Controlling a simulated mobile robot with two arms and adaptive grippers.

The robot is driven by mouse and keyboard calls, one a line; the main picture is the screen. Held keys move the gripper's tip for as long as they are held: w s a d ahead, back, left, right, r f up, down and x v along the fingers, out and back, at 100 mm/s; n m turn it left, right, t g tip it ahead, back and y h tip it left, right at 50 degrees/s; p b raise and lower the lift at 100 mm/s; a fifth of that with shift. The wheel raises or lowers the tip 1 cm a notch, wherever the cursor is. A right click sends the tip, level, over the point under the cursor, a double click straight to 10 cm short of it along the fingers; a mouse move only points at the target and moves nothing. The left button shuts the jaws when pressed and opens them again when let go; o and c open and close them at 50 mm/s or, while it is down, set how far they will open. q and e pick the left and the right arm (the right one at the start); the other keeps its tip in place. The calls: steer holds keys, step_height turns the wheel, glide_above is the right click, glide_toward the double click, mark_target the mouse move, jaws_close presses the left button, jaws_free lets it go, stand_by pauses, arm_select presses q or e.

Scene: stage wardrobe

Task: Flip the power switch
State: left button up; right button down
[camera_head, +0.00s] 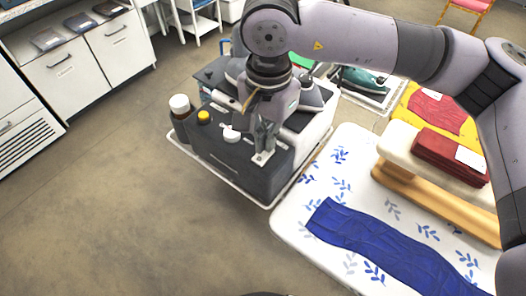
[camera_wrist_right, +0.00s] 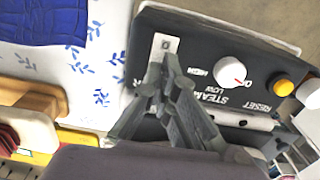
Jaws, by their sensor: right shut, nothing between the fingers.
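In the head view the switch plate (camera_head: 262,158) shows just below my right fingertips. My right gripper (camera_head: 265,138) is shut and empty. In the wrist view its fingertips (camera_wrist_right: 168,66) meet just short of the plate and cover its lower edge. I cannot tell whether they touch it. The rocker's position is too small to read. My left gripper is in neither view.
Beside the switch are a white steam knob (camera_wrist_right: 229,72) and a yellow reset button (camera_wrist_right: 281,87). A brown bottle with a white cap (camera_head: 180,104) stands at the station's left. To the right is an ironing board (camera_head: 345,160) with a blue cloth (camera_head: 385,245). Open floor lies left.

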steer(key=shift+f+b, duration=0.5)
stand_by(0.3)
steer(key=shift+r+p, duration=1.35)
steer(key=shift+r, duration=2.15)
